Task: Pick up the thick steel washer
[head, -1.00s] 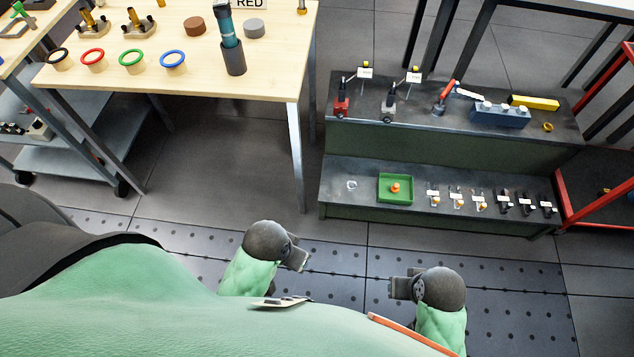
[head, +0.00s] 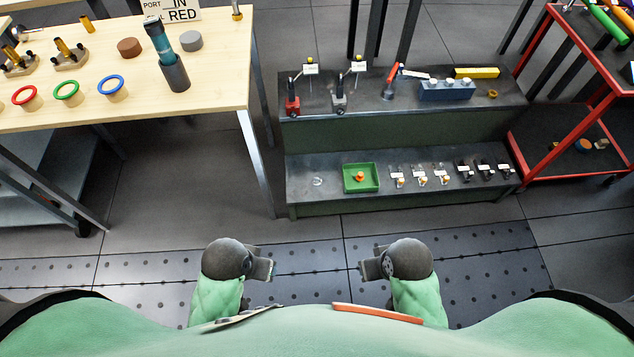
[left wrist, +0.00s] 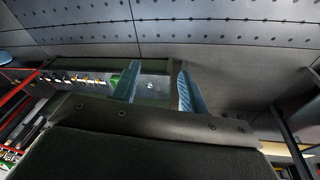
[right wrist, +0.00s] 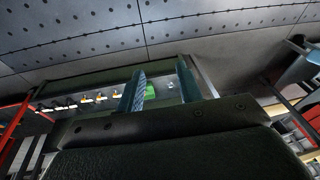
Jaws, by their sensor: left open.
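A small pale metallic ring-like piece (head: 318,181) lies at the left of the bench's lower shelf; it looks like the steel washer, but is too small to be sure. It shows as a bright spot in the left wrist view (left wrist: 151,86) and right wrist view (right wrist: 170,86). My left gripper (head: 266,266) is open and empty, above the floor in front of the bench. My right gripper (head: 367,266) is at the same height to its right, fingers apart and empty. Both are well short of the shelf.
The dark two-level bench (head: 400,206) also holds a green tray (head: 374,187) with an orange piece, and several small labelled fittings right of it. A wooden table (head: 225,80) stands left, a red-framed rack (head: 520,150) right. The floor (head: 310,236) before the bench is clear.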

